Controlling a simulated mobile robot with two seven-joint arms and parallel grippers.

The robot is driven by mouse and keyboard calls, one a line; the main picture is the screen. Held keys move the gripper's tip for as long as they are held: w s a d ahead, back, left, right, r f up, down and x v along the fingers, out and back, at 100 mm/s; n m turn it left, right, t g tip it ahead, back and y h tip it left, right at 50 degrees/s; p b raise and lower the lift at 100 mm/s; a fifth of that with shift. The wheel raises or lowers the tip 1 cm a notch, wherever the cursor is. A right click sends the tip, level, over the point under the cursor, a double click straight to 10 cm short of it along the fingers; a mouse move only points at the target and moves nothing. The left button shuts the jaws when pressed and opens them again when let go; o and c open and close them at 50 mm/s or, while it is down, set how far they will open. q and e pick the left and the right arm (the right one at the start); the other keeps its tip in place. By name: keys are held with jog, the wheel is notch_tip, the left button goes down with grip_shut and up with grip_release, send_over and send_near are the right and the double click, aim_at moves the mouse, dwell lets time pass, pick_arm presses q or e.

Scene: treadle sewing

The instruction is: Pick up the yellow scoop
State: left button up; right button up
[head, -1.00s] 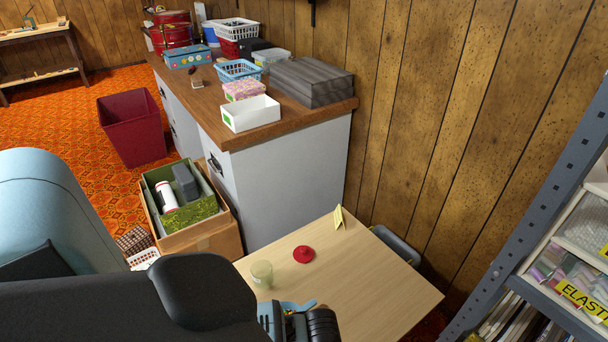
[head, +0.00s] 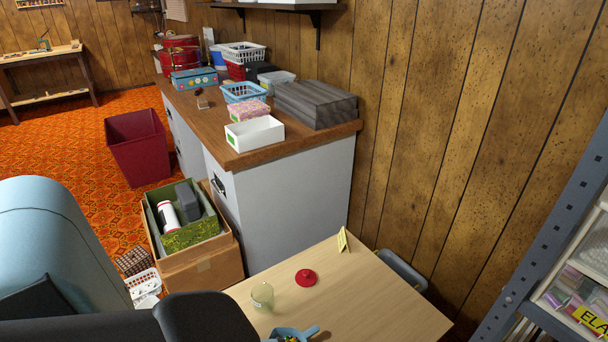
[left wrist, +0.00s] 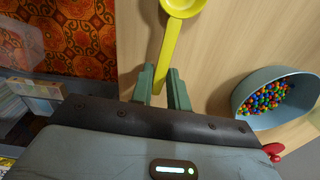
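The yellow scoop (left wrist: 170,45) lies over the pale wood table in the left wrist view, its bowl at the top edge and its handle running down toward my left gripper (left wrist: 162,88). The gripper's two green fingers stand apart, one on each side of the handle's end. The handle is close to the left finger, with a gap to the right one; I cannot tell whether it touches. The scoop is not visible in the head view. My right gripper is not in view.
A blue-grey pan (left wrist: 240,98) of coloured beads sits right of the gripper; it also shows in the head view (head: 312,331). A clear cup (head: 262,297), a red round object (head: 306,277) and a yellow folded card (head: 342,240) stand on the table (head: 375,300). A metal shelf (head: 545,235) is at right.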

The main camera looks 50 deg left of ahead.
pick_arm(q)
grip_shut()
jog(key=shift+r, duration=0.1)
